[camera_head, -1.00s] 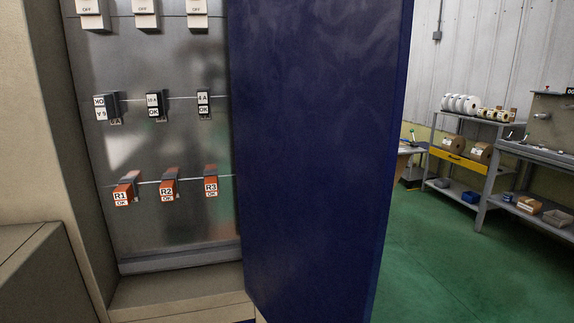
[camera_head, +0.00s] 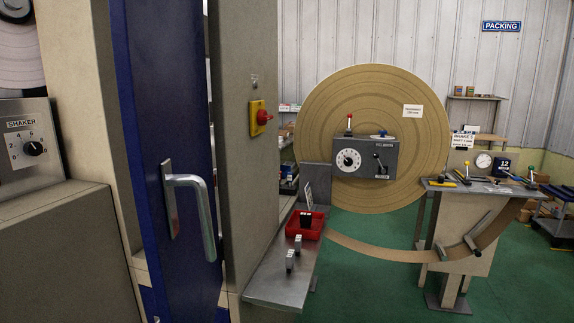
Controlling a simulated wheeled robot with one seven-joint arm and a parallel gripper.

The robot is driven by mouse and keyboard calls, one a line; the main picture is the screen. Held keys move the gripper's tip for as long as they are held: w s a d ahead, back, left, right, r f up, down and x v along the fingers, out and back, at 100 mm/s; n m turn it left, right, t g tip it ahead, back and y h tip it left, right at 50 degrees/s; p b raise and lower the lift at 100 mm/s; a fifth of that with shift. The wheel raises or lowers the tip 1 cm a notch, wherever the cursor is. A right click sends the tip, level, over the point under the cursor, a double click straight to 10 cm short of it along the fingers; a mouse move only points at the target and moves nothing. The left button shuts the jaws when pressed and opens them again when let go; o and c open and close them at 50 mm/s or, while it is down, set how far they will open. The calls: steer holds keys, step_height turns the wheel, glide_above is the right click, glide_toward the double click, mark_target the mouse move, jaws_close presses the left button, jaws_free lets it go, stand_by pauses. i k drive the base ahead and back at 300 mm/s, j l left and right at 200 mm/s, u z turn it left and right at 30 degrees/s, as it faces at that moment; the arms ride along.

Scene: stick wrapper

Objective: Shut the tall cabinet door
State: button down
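The tall blue cabinet door (camera_head: 165,120) stands upright at the left of the head view, seen at a steep angle. Its outer face carries a silver bar handle (camera_head: 208,222) at mid-height. Beige cabinet frame (camera_head: 85,110) shows to its left, and a beige side panel (camera_head: 235,175) to its right. A narrow dark gap shows between the door's right edge and that panel near the top, so the door looks partly open. The cabinet's inside is hidden by the door. My gripper is not in view.
A red rotary switch on a yellow plate (camera_head: 257,117) is on the side panel. A metal ledge (camera_head: 270,285) with a red bin (camera_head: 305,232) juts out below. A large brown roll (camera_head: 330,90) stands behind. Green floor (camera_head: 365,285) is clear to the right.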

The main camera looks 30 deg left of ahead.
mark_target(159, 47)
steer(key=i+l+u, duration=0.1)
steer(key=l, duration=1.1)
steer(key=i+l+u, duration=0.1)
steer(key=l, duration=1.15)
steer(key=l+u, duration=0.15)
steer(key=u, duration=1.6)
steer(key=i+l+z, duration=0.1)
steer(key=i+l, duration=0.15)
steer(key=i, duration=0.15)
steer(key=i+l+z, duration=0.15)
steer(key=i, duration=0.3)
